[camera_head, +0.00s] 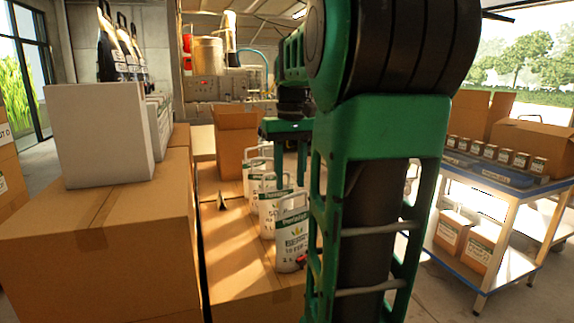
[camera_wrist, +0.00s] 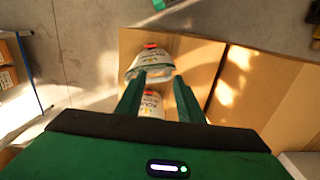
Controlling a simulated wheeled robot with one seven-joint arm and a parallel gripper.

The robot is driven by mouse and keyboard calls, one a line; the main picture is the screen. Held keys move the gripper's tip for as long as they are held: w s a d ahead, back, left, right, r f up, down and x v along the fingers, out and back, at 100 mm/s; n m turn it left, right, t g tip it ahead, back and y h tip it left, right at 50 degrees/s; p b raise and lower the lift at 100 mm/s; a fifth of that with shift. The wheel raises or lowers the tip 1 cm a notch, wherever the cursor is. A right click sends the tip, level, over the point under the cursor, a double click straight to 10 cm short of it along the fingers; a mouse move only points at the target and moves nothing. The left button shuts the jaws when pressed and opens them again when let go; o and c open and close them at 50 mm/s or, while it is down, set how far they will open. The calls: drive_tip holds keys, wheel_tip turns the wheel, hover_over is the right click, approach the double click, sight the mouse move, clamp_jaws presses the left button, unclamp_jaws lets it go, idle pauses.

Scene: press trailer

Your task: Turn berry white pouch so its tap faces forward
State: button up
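Several white pouches with top handles and green-and-white labels stand in a row on a cardboard box. The nearest pouch (camera_head: 291,240) has a red tap low on its right side; another pouch (camera_head: 268,208) stands behind it. I cannot tell which is the berry white one. My gripper (camera_head: 288,178) points down above the far part of the row. In the wrist view its two green fingers (camera_wrist: 159,77) are apart.
The cardboard box top (camera_head: 235,255) has bare room left of the pouches. A larger carton (camera_head: 110,240) with a white box (camera_head: 100,135) stands at left. An open carton (camera_head: 236,145) is behind the row. A trolley (camera_head: 500,185) with small boxes stands at right. My arm hides the middle.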

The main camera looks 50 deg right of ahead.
sight(293, 196)
drive_tip(key=d+r, duration=0.1)
drive_tip(key=w+d+r, duration=0.1)
drive_tip(key=d, duration=0.1)
drive_tip(key=shift+r, duration=0.35)
drive_tip(key=m, duration=0.6)
drive_tip(key=shift+m, duration=0.4)
drive_tip(key=m, duration=0.7)
drive_tip(key=shift+m, duration=0.3)
wheel_tip(293, 196, down, 10)
drive_tip(key=shift+c, duration=0.3)
clamp_jaws()
